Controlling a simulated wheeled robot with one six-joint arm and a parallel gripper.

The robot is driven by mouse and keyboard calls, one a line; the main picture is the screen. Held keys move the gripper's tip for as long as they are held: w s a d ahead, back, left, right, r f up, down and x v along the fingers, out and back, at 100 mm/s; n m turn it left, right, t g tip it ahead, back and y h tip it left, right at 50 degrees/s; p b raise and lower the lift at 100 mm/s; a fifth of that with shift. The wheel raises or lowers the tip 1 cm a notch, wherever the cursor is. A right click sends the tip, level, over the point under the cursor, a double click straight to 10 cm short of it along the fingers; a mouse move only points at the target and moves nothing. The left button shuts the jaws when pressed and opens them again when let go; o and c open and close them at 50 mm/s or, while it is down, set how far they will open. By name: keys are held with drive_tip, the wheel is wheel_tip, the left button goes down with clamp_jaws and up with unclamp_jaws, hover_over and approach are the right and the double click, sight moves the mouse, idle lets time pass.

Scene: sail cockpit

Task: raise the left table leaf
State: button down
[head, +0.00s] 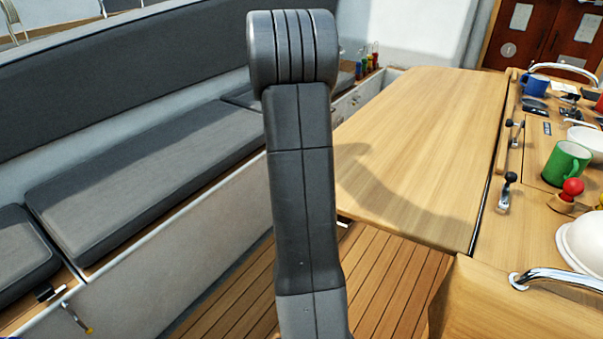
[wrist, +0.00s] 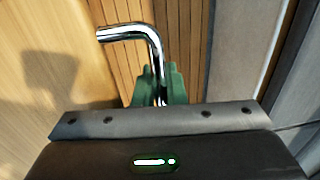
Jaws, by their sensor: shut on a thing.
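The left table leaf (head: 420,140) is a pale wooden panel along the left side of the cockpit table (head: 535,225). It spreads out toward the bench and looks about level with the table top; a slight slope is hard to judge. My gripper is hidden behind my arm in the head view. In the wrist view my gripper (wrist: 160,85) has green fingers closed around a bent chrome bar (wrist: 130,33). What the bar is fixed to is not clear. Pale wood (wrist: 30,75), seemingly the leaf, fills the left of the wrist view, with a shadow on it.
A grey cushioned bench (head: 150,165) runs along the left. Slatted floor (head: 385,275) lies between bench and table.

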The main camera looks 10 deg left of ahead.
drive_tip(key=shift+t+y, duration=0.3)
drive_tip(key=shift+y, duration=0.1)
drive_tip(key=shift+w+a+r+p, duration=0.1)
drive_tip(key=shift+r+p, duration=0.3)
drive_tip(key=shift+r, duration=0.8)
drive_tip(key=shift+a+r+p, duration=0.1)
drive_tip(key=shift+r+p, duration=0.25)
drive_tip(key=shift+r, duration=0.8)
drive_tip(key=c, duration=1.8)
unclamp_jaws()
drive_tip(key=shift+f, duration=0.1)
drive_tip(key=shift+o, duration=0.2)
drive_tip(key=shift+d, duration=0.1)
wheel_tip(320, 180, up, 14)
drive_tip(key=s+d+p, duration=0.1)
drive_tip(key=d, duration=0.1)
drive_tip(key=shift+s+d+f, duration=0.15)
drive_tip(key=shift+f, duration=0.05)
drive_tip(key=shift+f, duration=0.1)
drive_tip(key=f, duration=0.4)
drive_tip(key=w+a+f, duration=0.1)
drive_tip(key=f, duration=0.4)
drive_tip(key=a+f+b, duration=0.1)
drive_tip(key=f, duration=0.3)
drive_tip(key=shift+w+a+f, duration=0.15)
drive_tip(key=shift+f, duration=0.2)
